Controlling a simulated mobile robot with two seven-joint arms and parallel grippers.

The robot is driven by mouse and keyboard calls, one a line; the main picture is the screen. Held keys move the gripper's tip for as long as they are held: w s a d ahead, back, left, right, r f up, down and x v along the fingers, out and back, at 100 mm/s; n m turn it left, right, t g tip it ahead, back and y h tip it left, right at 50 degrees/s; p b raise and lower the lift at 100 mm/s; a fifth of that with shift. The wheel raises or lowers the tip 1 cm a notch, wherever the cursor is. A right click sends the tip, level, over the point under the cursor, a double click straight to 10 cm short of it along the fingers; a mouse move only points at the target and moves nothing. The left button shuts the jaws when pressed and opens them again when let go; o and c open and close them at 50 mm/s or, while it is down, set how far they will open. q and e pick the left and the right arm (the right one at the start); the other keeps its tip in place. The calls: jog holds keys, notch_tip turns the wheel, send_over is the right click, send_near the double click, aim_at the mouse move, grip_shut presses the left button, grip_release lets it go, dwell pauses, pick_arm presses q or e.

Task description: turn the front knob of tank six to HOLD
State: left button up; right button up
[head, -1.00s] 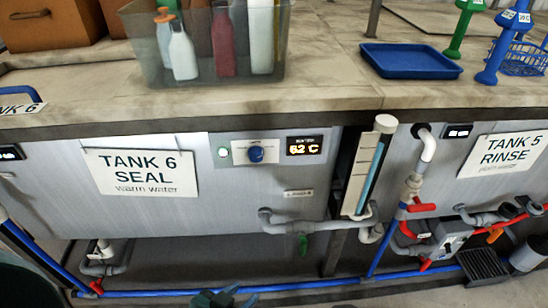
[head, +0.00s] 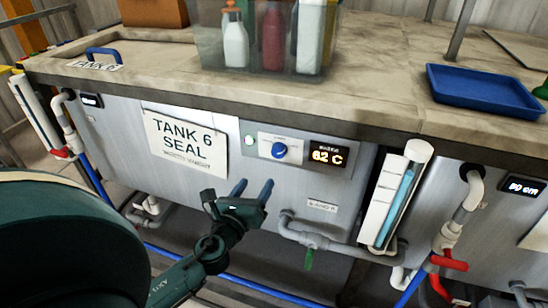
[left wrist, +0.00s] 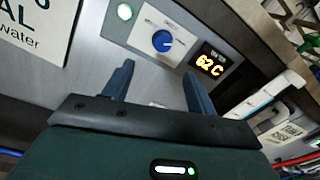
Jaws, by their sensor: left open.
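The front knob (head: 279,150) of tank six is a small round blue knob with a light pointer mark, on a white plate (head: 262,146) on the grey tank front (head: 232,179). It also shows in the left wrist view (left wrist: 162,41), beyond my fingertips. The plate's lettering is too small to read. The sign (head: 184,142) reads TANK 6 SEAL. My left gripper (head: 253,188) is open and empty, below and left of the knob and apart from it. In the left wrist view its two blue fingers (left wrist: 159,80) point up toward the plate. My right gripper is not in view.
A lit display (head: 328,155) reading 62 C sits right of the knob, and a pale green light (head: 250,141) left of it. A sight tube (head: 396,195) and grey pipes (head: 318,240) stand to the right and below. The counter edge (head: 250,110) juts above.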

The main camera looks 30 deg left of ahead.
aim_at(277, 153)
pick_arm(q)
jog(key=x, duration=0.8)
jog(key=p+x, duration=0.1)
jog(key=x, duration=0.4)
jog(key=shift+w+d+r, duration=0.2)
jog(key=shift+d, duration=0.1)
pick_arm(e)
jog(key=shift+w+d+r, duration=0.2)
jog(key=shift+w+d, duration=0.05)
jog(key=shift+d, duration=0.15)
pick_arm(q)
jog(key=c, duration=1)
